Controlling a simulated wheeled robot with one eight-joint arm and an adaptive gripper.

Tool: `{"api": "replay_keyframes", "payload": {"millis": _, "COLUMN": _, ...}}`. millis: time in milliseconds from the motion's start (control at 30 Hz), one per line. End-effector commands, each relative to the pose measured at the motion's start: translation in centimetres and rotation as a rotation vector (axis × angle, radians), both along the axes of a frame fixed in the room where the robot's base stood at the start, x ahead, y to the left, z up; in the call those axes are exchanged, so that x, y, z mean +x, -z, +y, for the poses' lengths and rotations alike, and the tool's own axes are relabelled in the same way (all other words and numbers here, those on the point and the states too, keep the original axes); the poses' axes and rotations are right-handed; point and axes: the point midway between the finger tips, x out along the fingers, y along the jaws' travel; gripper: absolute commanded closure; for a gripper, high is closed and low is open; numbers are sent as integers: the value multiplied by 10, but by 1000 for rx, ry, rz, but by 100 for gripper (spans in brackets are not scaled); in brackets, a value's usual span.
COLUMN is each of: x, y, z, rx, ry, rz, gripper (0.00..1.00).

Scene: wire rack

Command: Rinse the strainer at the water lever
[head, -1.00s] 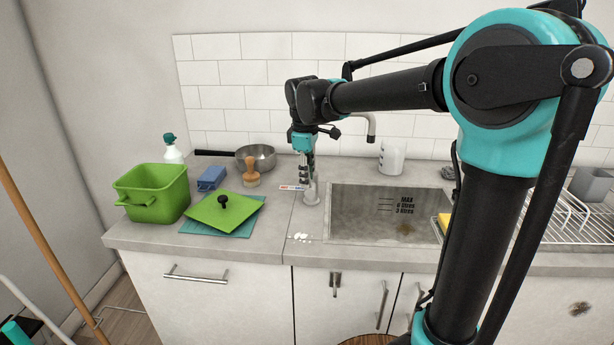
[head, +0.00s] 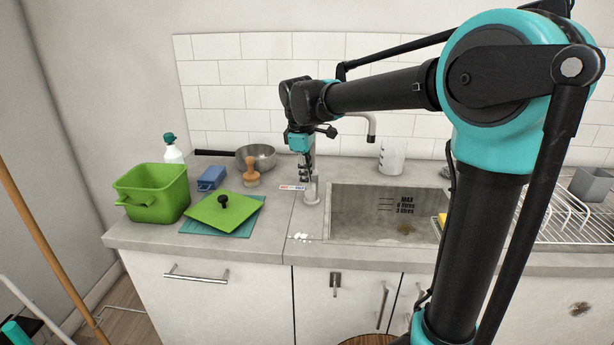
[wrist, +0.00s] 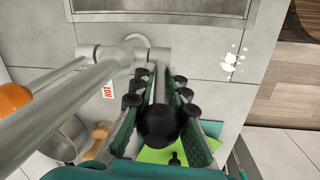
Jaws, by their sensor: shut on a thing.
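My gripper (head: 304,178) points down at the tap's base, at the sink's left rear corner. In the wrist view its green-padded fingers (wrist: 157,90) are shut on the water lever (wrist: 158,122), a thin grey rod with a black ball end. The tap (head: 371,128) has a spout arching over the sink (head: 350,225). A red HOT label (wrist: 108,91) is beside the lever. I see no strainer clearly; a round metal pan (head: 256,157) with a black handle stands at the back left. No water stream is visible.
A green bin (head: 150,193), blue block (head: 211,178), wooden-handled tool (head: 251,174) and green lid (head: 223,212) stand left of the tap. A white jug (head: 391,157) is behind the sink. A wire rack (head: 570,225) is at the right. White flecks lie near the sink's front left.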

Motion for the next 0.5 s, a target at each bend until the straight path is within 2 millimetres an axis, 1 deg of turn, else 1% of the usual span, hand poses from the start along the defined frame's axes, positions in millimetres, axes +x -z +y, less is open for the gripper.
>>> {"api": "replay_keyframes", "payload": {"millis": 33, "x": 1, "y": 0, "z": 4, "rx": -29, "ry": -4, "rz": 0, "gripper": 100}}
{"api": "replay_keyframes", "payload": {"millis": 200, "x": 1, "y": 1, "z": 8, "rx": -107, "ry": -1, "rz": 1, "gripper": 100}}
{"api": "replay_keyframes", "payload": {"millis": 500, "x": 2, "y": 0, "z": 7, "rx": -116, "ry": 1, "rz": 1, "gripper": 100}}
